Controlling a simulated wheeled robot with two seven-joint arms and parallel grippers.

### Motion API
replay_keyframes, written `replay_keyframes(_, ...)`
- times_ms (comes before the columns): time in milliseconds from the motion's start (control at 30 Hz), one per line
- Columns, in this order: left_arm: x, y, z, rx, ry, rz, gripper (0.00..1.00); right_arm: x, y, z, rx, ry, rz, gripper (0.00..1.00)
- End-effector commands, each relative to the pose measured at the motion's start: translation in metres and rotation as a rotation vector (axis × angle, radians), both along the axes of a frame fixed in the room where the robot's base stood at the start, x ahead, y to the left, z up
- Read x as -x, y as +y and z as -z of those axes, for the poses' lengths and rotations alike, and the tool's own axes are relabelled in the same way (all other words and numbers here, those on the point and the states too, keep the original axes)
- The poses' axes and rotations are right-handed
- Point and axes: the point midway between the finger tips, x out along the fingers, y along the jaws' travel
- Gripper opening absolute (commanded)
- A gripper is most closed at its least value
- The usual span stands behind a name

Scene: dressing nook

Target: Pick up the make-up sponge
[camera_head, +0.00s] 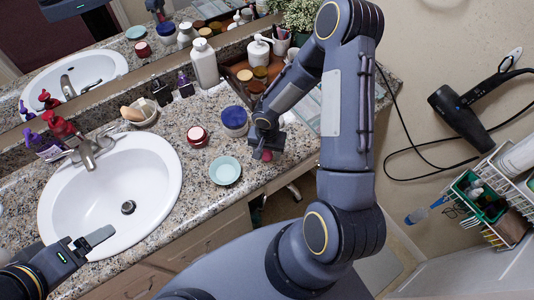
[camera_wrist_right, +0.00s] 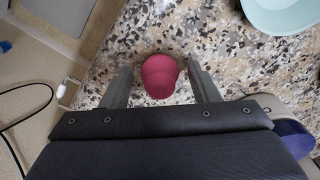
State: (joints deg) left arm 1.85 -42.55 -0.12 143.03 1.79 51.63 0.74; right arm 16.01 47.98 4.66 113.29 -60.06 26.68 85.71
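The make-up sponge (camera_wrist_right: 159,76), a small deep-pink rounded piece, is on the speckled counter (camera_wrist_right: 140,45) in the right wrist view. It lies between the two fingers of my right gripper (camera_wrist_right: 160,88), with a gap on each side. In the head view the sponge (camera_head: 266,156) shows as a small pink patch, partly hidden below my right gripper (camera_head: 268,145). That gripper is open, low over the counter near its front edge. My left gripper (camera_head: 90,241) is over the sink's front rim; its finger opening is not clear.
A pale teal dish (camera_head: 226,170), a red-lidded jar (camera_head: 197,136) and a blue-lidded jar (camera_head: 234,121) stand left of my right gripper. The white sink (camera_head: 110,195) fills the left. A hair dryer (camera_head: 460,115) hangs on the right wall with its cord looping down.

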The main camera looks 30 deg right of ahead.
Motion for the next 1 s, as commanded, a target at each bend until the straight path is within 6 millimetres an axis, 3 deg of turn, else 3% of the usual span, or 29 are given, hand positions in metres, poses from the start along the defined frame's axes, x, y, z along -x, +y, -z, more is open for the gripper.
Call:
replay_keyframes(33,0.0,0.0,0.0,0.0,0.0,0.0,0.85,0.0,0.0,0.0,0.0,0.0,0.0,0.48)
replay_keyframes(300,0.0,0.0,0.0,0.0,0.0,0.0,0.85,0.0,0.0,0.0,0.0,0.0,0.0,0.14)
replay_keyframes(733,0.0,0.0,0.0,0.0,0.0,0.0,0.85,-0.001,0.0,-0.007,0.001,-0.001,0.001,0.14)
replay_keyframes(900,0.0,0.0,0.0,0.0,0.0,0.0,0.85,-0.001,-0.001,-0.031,0.003,-0.005,0.001,0.14)
replay_keyframes(1000,0.0,0.0,0.009,0.0,0.0,0.0,0.85,0.012,0.009,-0.048,0.003,-0.006,-0.005,0.14)
